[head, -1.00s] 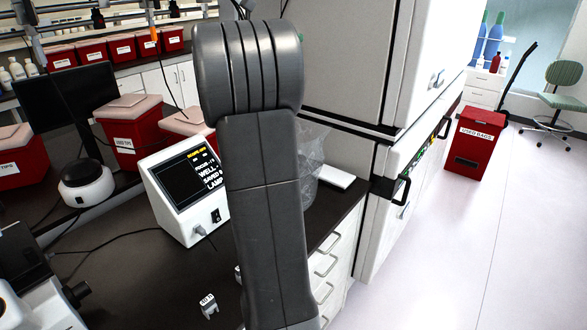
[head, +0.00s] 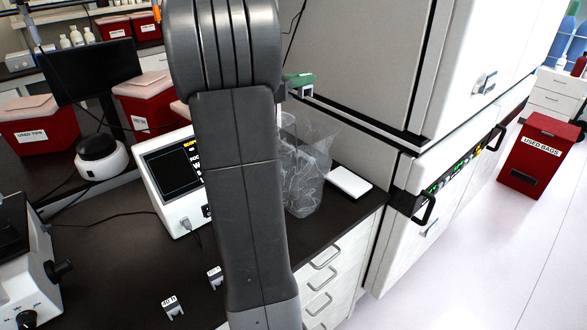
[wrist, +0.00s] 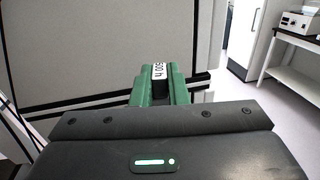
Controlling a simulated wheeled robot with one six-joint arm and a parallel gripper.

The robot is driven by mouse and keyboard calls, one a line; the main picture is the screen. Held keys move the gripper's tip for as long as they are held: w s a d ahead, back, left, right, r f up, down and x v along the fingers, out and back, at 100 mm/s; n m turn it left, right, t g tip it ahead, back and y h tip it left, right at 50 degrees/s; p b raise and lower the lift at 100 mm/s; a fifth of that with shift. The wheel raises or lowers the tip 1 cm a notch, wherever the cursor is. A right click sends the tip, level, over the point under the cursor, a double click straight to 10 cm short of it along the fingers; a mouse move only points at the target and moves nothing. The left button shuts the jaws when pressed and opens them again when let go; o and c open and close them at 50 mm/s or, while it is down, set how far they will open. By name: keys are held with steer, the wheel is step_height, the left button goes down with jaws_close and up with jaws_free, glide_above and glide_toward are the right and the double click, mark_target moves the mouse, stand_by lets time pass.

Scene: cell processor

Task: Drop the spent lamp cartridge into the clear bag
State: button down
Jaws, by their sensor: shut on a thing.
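My gripper (wrist: 161,90) has green fingers and is shut on the spent lamp cartridge (wrist: 158,69), whose white label seems to read 500 H, seen turned over. The clear bag (head: 308,178) stands open on the dark bench, partly behind my arm. My gripper appears above the bag's top, apart from it. The bag is not visible in the wrist view.
A white instrument with a screen (head: 172,170) stands left of the bag, partly hidden by my arm. A white flat box (head: 349,182) lies to its right. Two small labelled cartridges, one reading 40 H (head: 172,306), sit on the bench. A tall white cabinet (head: 400,190) rises at right.

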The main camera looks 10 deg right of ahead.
mark_target(301, 97)
steer(key=shift+f+b, duration=1.85)
steer(key=shift+f, duration=0.85)
steer(key=c, duration=1.3)
jaws_free()
steer(key=shift+c, duration=0.2)
steer(key=b+v, duration=0.2)
steer(key=v, duration=1.1)
steer(key=shift+s+a+b, duration=0.15)
steer(key=shift+a+b, duration=0.2)
steer(key=shift+d, duration=0.1)
